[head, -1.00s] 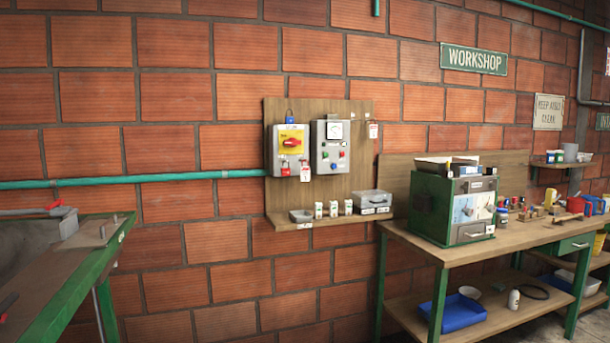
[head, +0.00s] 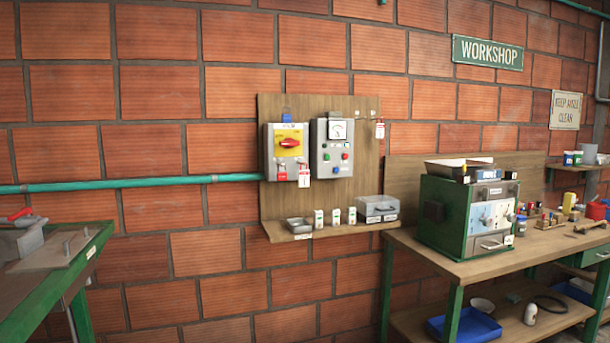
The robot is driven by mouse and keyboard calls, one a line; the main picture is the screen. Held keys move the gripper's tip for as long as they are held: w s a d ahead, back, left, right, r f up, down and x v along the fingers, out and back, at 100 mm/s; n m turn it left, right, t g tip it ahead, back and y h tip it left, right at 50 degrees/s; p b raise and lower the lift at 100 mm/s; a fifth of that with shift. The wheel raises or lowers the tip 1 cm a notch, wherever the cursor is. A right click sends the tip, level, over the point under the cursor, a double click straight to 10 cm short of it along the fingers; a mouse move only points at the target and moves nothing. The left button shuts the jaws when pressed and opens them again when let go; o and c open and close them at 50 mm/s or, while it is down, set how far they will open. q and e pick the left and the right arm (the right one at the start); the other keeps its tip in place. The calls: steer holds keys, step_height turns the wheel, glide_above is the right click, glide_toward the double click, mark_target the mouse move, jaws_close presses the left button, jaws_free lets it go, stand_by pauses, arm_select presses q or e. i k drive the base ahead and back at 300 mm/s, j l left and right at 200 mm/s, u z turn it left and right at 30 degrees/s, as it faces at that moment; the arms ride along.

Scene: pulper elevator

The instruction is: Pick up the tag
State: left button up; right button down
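A small white and red tag (head: 380,130) hangs from a hook at the upper right of the wooden wall board (head: 355,108). Another white tag (head: 304,178) hangs below the yellow-faced switch box, beside a red padlock (head: 282,174). The switch box (head: 290,145) has a red rotary handle and a blue piece on top. A grey control box (head: 333,147) with a dial and coloured buttons is mounted to its right. Neither of my grippers shows in the head view.
A shelf (head: 330,229) under the board holds a small tray, several small white containers and a grey box (head: 377,208). A wooden workbench (head: 475,268) with a green cabinet (head: 445,215) stands at right. A green-framed machine (head: 75,260) stands at left. A teal pipe (head: 130,184) runs along the wall.

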mark_target(303, 175)
steer(key=i+l, duration=0.1)
steer(key=i, duration=0.5)
steer(key=i+l, duration=0.1)
steer(key=i, duration=0.5)
steer(key=i+l, duration=0.1)
steer(key=i, duration=0.5)
